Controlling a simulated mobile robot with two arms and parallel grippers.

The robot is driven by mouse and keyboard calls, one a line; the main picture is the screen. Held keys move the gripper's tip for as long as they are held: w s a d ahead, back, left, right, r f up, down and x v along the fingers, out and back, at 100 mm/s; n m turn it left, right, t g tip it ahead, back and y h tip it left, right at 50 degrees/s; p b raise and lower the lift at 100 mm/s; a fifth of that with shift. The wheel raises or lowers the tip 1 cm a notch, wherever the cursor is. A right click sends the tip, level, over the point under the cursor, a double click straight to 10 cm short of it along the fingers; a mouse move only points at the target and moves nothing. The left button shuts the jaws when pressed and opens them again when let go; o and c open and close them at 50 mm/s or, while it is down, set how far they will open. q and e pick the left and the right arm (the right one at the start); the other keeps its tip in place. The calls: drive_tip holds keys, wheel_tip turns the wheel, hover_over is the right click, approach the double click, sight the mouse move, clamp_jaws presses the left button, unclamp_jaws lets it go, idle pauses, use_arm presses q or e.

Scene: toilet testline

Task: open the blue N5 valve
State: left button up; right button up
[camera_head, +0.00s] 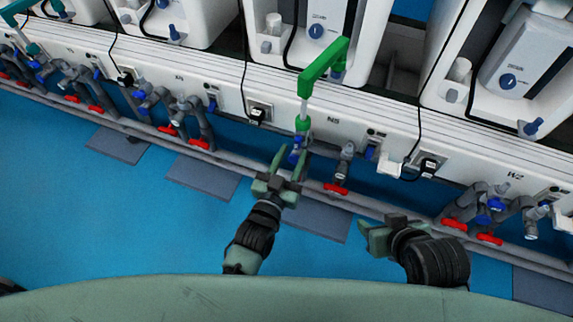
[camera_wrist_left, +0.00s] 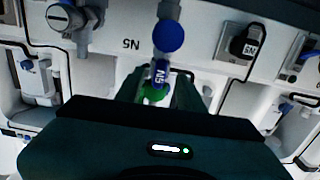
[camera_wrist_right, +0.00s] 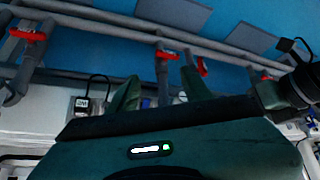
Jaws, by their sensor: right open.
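The blue N5 valve (camera_head: 297,152) is on the pipework below the white panel marked N5. In the left wrist view its round blue part (camera_wrist_left: 168,36) and a blue N5 tag (camera_wrist_left: 159,73) show upside down. My left gripper (camera_head: 284,166) is just in front of the valve. Its fingers are apart, with the blue tag between them in the picture; I cannot tell whether they touch it. My right gripper (camera_head: 374,236) is open and empty, lower right of the valve and away from the pipes.
A red handle (camera_head: 335,189) is to the right on the lower pipe. A black cable (camera_head: 425,120) hangs down the panel. Neighbouring stations have similar valves (camera_head: 489,204).

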use_arm(q)
drive_tip(key=p+v, duration=0.1)
drive_tip(key=v, duration=0.4)
drive_tip(key=shift+s+a, duration=0.1)
drive_tip(key=shift+s, duration=0.25)
use_arm(e)
drive_tip(key=s+d+f+g, duration=0.1)
drive_tip(key=s+d+g, duration=0.1)
drive_tip(key=s, duration=0.4)
drive_tip(key=shift+s+f+g+h, duration=0.15)
drive_tip(key=shift+f+g+h, duration=0.2)
drive_tip(key=shift+g, duration=0.25)
use_arm(q)
drive_tip(key=shift+a, duration=0.1)
use_arm(e)
drive_tip(key=shift+r, duration=0.1)
